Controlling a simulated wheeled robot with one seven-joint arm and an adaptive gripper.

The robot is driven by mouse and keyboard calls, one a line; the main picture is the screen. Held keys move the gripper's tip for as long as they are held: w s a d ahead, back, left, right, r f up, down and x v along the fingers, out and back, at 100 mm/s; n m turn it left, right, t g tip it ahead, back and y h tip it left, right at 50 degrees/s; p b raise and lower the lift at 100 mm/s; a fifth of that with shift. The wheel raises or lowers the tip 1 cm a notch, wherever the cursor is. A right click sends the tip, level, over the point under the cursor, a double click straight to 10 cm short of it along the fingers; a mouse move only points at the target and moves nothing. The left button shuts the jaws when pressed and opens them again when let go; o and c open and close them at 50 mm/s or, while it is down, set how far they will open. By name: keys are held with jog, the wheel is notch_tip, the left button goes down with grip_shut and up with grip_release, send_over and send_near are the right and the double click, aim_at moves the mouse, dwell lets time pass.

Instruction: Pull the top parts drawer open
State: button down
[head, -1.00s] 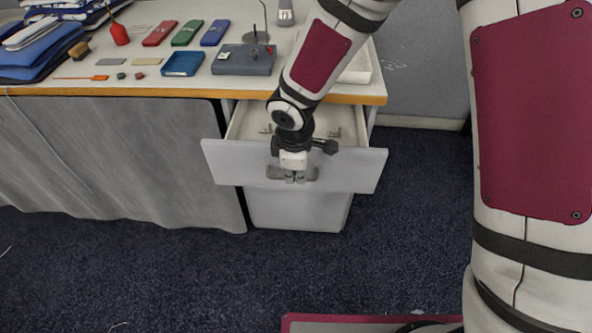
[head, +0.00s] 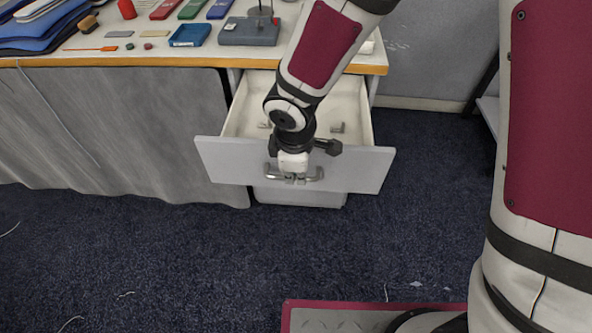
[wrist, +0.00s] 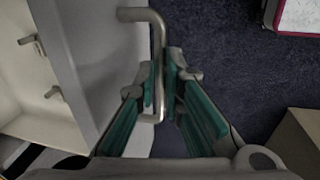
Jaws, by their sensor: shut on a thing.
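The top parts drawer (head: 355,167) stands well out from the cabinet under the right end of the table. Its grey front faces me and its pale inside shows. My gripper (head: 294,178) is at the drawer's front, shut on the bar handle (head: 316,174). In the wrist view the handle (wrist: 142,15) runs between the green-padded fingers (wrist: 162,85) of my gripper. My arm and wrist hide part of the drawer's inside and the middle of the handle.
A few small metal parts (head: 338,127) lie in the drawer. The table (head: 150,50) holds a blue tray (head: 190,35), a grey box (head: 250,32) and several coloured cases. A grey cloth (head: 120,130) hangs to the left. The dark carpet (head: 200,260) in front is mostly clear.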

jog(key=c, duration=1.7)
grip_release()
jog(key=r, duration=0.4)
jog(key=s+r, duration=0.1)
jog(key=r, duration=0.2)
jog(key=s+r, duration=0.1)
jog(key=r, duration=0.3)
jog(key=shift+s+r, duration=0.1)
jog(key=shift+r, duration=0.25)
